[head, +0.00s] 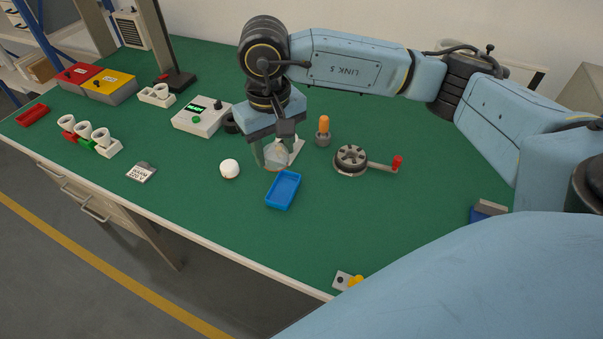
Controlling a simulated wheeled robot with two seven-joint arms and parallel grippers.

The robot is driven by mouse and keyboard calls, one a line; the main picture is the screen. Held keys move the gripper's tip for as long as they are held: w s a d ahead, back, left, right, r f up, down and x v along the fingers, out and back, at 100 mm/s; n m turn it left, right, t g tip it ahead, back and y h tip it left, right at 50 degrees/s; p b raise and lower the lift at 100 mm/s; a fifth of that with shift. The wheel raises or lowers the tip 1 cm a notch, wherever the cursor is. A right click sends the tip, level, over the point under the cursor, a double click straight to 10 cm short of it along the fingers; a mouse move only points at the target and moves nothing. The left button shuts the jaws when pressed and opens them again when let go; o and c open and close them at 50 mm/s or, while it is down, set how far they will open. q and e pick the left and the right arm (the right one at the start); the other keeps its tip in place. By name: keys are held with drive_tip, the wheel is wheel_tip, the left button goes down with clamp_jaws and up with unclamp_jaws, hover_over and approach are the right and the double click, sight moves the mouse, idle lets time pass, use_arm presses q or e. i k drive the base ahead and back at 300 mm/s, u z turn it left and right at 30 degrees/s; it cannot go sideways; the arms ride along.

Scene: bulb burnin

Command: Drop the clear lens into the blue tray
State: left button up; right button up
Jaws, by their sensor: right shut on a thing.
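The blue tray (270,201) is a small open rectangular box on the green bench top, near the middle of the head view, and no contents show in it. My right gripper (277,151) points down just behind the tray. It is shut on the clear lens (277,158), a see-through rounded piece between its fingers. The lens appears close to the tray's far edge; its exact height above the bench is hard to tell. The fingers partly cover the lens. My left gripper is not in view.
A white ball-like bulb (230,168) lies left of the tray. A grey wheel with a red-knobbed crank (351,159) and an orange-handled tool (323,132) stand to the right. A control box (200,118) is behind left. The bench in front of the tray is clear.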

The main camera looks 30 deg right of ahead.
sight(285, 190)
drive_tip(key=z, duration=0.9)
drive_tip(key=i, duration=0.5)
drive_tip(key=u, duration=2.15)
drive_tip(key=i, duration=1.55)
drive_tip(key=z, duration=3.3)
